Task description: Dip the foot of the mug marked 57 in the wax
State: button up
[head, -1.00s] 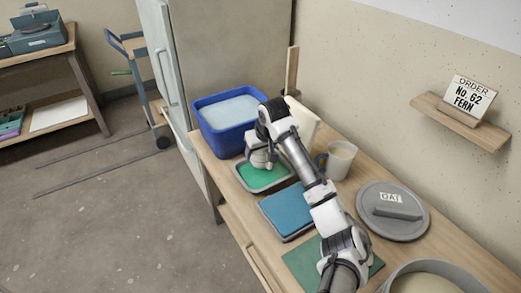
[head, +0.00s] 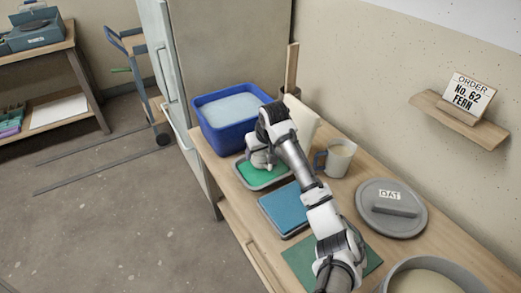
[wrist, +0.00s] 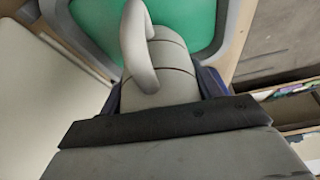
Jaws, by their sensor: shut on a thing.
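My gripper (head: 263,160) is low over the grey-rimmed tray with a green surface (head: 283,171). In the wrist view my gripper (wrist: 162,92) is shut on a pale grey mug (wrist: 172,68), with its loop handle facing the camera and thin dark lines around the body. The green surface lies just beyond the mug. I cannot tell whether the mug's foot touches it. No number shows on the mug, and my arm mostly hides it in the head view. No label shows which container holds wax.
A blue tub (head: 225,127) of pale liquid stands behind. A blue-surfaced tray (head: 287,207) and a dark green mat (head: 301,262) lie nearer. A mug with a blue-grey handle (head: 340,158), a grey lid (head: 391,225) and a bucket (head: 425,272) stand right.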

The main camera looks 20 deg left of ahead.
jog(key=shift+f, duration=0.1)
jog(key=shift+f, duration=0.7)
jog(key=shift+f, duration=0.15)
dwell(1.1)
dwell(0.8)
jog(key=shift+r+p, duration=1.4)
jog(key=shift+r, duration=0.05)
dwell(0.5)
notch_tip(320, 180, up, 5)
jog(key=p, duration=0.4)
jog(key=shift+f, duration=0.25)
